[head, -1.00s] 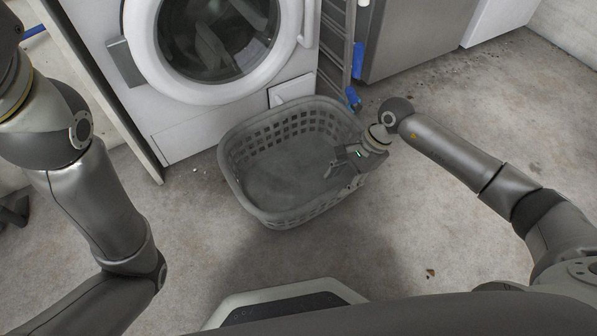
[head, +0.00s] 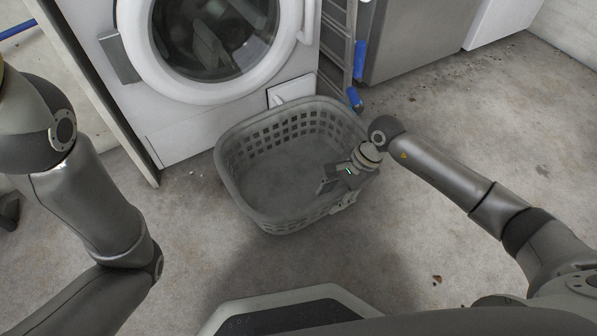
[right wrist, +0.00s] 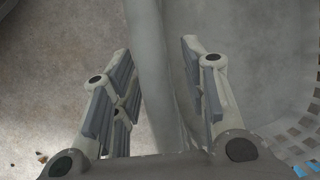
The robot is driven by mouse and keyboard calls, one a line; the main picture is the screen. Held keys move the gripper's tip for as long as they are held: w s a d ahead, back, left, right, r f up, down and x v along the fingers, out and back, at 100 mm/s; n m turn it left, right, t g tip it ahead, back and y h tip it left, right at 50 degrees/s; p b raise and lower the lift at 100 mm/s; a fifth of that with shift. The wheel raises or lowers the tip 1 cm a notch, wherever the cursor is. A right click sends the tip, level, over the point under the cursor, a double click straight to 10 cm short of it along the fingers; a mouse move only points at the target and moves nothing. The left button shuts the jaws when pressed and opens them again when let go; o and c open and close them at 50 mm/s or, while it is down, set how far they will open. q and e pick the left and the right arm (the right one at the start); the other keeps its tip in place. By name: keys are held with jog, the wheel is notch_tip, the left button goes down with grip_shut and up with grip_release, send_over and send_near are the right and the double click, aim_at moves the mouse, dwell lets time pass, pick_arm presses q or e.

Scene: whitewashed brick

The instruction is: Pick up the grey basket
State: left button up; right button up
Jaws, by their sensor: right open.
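The grey basket (head: 262,203) stands upright on the floor in front of the washing machine, and it looks empty in the head view. My right gripper (head: 329,197) is at the basket's right side in the head view. In the right wrist view my right gripper (right wrist: 160,85) is open, with one finger on each side of the basket's rim (right wrist: 150,60). The rim runs between the fingers, with a gap on both sides. My left arm shows at the left of the head view, but its gripper is outside the picture.
The white washing machine (head: 165,128) stands right behind the basket. A ladder-like grey frame with blue parts (head: 359,60) leans beside it, and a grey cabinet (head: 415,35) stands at the back right. The concrete floor (head: 440,160) is mostly clear to the right.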

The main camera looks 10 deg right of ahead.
jog(key=shift+f, duration=0.25)
dwell(0.4)
grip_shut()
dwell(0.4)
